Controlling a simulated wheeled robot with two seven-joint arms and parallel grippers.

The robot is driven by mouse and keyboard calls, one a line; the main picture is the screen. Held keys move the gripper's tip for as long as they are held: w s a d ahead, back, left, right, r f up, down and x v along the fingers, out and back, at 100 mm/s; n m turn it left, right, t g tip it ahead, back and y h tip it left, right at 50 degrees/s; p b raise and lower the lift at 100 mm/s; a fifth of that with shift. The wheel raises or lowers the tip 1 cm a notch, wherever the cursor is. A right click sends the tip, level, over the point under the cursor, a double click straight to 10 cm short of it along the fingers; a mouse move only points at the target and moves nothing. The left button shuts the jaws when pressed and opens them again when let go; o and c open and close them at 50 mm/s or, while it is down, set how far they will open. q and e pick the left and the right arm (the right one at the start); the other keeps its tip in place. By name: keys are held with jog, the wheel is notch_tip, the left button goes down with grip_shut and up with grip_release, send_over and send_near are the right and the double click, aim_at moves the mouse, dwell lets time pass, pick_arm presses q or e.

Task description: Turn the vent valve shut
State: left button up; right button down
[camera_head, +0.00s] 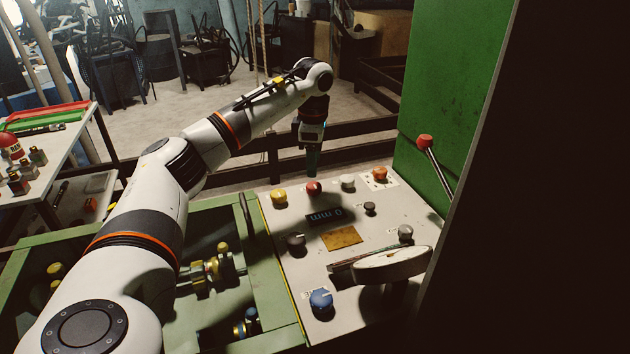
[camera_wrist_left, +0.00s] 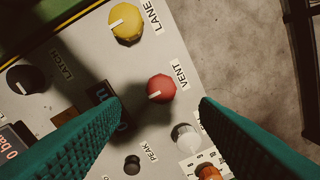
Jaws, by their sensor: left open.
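The vent valve is a red round knob labelled VENT (camera_wrist_left: 161,89) in the left wrist view. Its white mark points to the left and slightly down in that view, away from the label. In the head view the red knob (camera_head: 313,187) is near the far edge of the pale control panel (camera_head: 350,215). My left gripper (camera_head: 312,172) points down above it. The green fingers (camera_wrist_left: 158,104) are open and apart, with the knob showing in the gap beyond their tips; I see no contact. My right gripper is not in view.
A yellow LANE knob (camera_wrist_left: 127,22), a white knob (camera_wrist_left: 185,137) and an orange knob (camera_wrist_left: 209,172) flank the red one. A dark knob (camera_head: 295,242), a blue knob (camera_head: 321,301) and a red-tipped lever (camera_head: 425,141) are farther off. A green wall (camera_head: 450,80) rises at right.

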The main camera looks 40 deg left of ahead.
aim_at(314, 185)
pick_arm(q)
notch_tip(314, 185, down, 6)
jog(key=shift+w+a+p, duration=0.15)
jog(key=shift+p, duration=0.15)
jog(key=shift+f, duration=0.6)
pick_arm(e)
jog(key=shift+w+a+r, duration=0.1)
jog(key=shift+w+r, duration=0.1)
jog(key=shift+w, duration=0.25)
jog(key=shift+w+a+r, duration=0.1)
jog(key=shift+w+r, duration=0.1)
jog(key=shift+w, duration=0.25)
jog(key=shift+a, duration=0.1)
pick_arm(q)
jog(key=shift+c, duration=0.9)
jog(key=c, duration=0.8)
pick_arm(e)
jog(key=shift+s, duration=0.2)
